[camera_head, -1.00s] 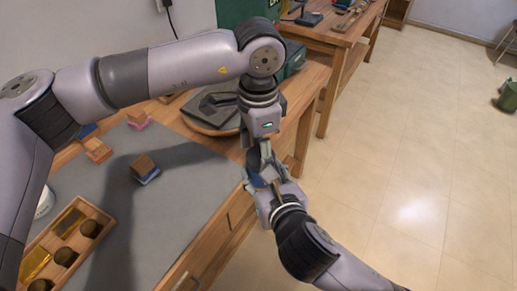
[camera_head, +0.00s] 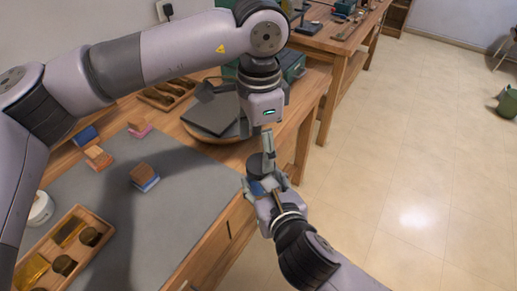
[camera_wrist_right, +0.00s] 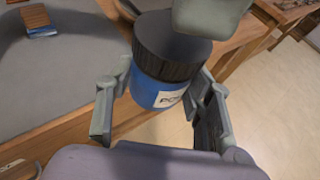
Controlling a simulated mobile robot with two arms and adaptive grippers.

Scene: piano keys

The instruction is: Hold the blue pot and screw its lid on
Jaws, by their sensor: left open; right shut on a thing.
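The blue pot (camera_wrist_right: 158,92) with a white label stands between the fingers of my right gripper (camera_wrist_right: 160,110), which is shut on it; in the head view this gripper (camera_head: 264,190) is near the table's right edge. The black ribbed lid (camera_wrist_right: 160,45) sits on top of the pot; how tight it is I cannot tell. The lid also shows as a dark disc in the head view (camera_head: 257,164). My left gripper (camera_head: 268,150) points down just above the lid and is open. One of its grey fingertips covers part of the lid in the right wrist view.
A wooden tray (camera_head: 40,270) with round dark pieces lies at the lower left of the grey mat (camera_head: 190,215). Several small coloured blocks (camera_head: 145,176) lie on the mat and table. A dark slab (camera_head: 210,115) is behind my left gripper. Open floor (camera_head: 420,170) lies to the right.

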